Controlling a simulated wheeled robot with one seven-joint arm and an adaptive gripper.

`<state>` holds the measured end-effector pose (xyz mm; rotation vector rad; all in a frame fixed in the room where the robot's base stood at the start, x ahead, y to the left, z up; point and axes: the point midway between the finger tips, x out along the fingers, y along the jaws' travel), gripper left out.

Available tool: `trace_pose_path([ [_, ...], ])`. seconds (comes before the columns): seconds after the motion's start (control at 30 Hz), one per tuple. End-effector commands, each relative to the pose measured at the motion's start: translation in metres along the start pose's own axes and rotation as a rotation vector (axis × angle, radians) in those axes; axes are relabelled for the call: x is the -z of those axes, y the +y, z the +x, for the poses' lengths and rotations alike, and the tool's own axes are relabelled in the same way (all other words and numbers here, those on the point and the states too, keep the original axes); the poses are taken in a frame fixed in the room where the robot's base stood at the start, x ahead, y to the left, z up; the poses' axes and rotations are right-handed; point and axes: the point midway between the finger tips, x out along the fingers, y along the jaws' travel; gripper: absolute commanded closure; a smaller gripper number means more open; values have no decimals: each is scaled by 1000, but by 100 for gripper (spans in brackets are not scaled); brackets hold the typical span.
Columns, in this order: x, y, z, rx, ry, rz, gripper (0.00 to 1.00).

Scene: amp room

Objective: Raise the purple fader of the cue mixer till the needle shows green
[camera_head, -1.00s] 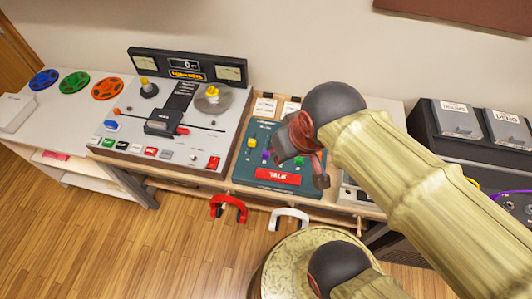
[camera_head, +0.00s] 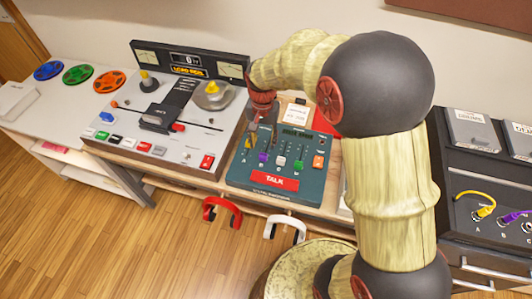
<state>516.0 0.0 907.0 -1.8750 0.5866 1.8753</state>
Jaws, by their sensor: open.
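The teal cue mixer (camera_head: 306,192) lies on the desk in the middle of the head view, with a red TALK bar along its front. Its purple fader (camera_head: 263,157) stands between the yellow fader and the white fader (camera_head: 281,161). My gripper (camera_head: 262,141) points down over the mixer's upper left, just behind the purple fader in the picture. Its jaws are open and hold nothing. I cannot tell whether a fingertip touches a fader. The gripper partly hides the yellow fader and the mixer's upper left. A dark display (camera_head: 296,133) shows on the mixer; no needle is readable there.
A tape machine (camera_head: 130,128) with two meters stands close on the left. Red headphones (camera_head: 222,213) and white headphones (camera_head: 284,229) hang at the desk's front edge. A patch panel (camera_head: 478,190) with yellow and purple plugs stands right.

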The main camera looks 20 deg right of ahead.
Motion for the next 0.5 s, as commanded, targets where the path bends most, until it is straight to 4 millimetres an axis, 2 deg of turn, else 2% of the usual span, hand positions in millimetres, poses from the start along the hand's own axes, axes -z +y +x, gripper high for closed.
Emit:
trace_pose_path([
  [0.27, 0, 0, 15, 0, 0, 24, 59],
  [0.5, -1, 0, 52, -1, -1, 23, 59],
])
